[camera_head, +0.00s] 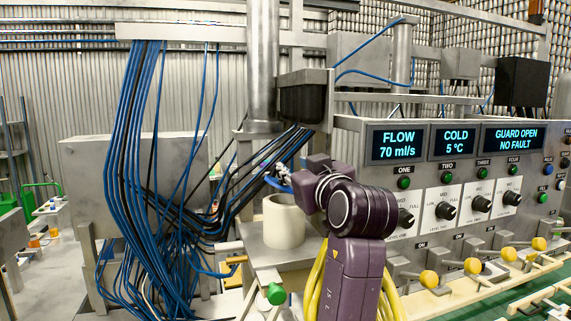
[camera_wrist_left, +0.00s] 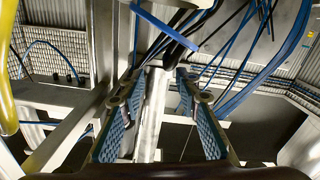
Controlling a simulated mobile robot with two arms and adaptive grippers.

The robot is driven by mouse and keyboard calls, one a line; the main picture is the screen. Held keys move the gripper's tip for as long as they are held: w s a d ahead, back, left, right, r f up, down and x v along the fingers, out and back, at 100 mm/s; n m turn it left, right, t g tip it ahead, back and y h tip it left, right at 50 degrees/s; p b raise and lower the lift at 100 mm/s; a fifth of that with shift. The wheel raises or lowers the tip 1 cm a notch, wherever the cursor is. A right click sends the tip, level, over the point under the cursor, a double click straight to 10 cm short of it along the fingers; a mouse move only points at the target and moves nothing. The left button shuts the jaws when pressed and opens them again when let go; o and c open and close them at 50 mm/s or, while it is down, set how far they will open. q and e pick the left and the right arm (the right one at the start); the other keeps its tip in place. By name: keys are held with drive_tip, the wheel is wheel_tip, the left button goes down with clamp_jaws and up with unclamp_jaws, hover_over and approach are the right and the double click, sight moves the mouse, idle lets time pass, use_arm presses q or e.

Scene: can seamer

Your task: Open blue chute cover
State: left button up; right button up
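A small flat blue piece (camera_head: 279,184), which looks like the blue chute cover, sits above a cream cylinder, partly hidden by my left gripper. My purple left arm rises from the bottom middle of the head view, and its gripper (camera_head: 282,174) is right at the blue piece; contact cannot be told. In the left wrist view the left gripper (camera_wrist_left: 160,82) has its two blue-padded fingers apart, with nothing clearly held between them. A blue strip (camera_wrist_left: 165,25) crosses beyond the fingertips there; I cannot tell if it is the cover. My right gripper is not in view.
The cream cylinder (camera_head: 284,222) stands on a metal ledge. Thick blue cables (camera_head: 130,150) hang at the left. A control panel (camera_head: 450,195) with knobs, buttons and screens fills the right; one screen (camera_head: 514,139) reads "GUARD OPEN NO FAULT". Yellow-knobbed levers (camera_head: 473,266) stick out below.

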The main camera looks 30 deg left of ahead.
use_arm(q)
drive_tip(key=v, duration=0.5)
drive_tip(key=shift+w+d+r, duration=0.15)
drive_tip(key=shift+w+d, duration=0.05)
drive_tip(key=shift+d, duration=0.1)
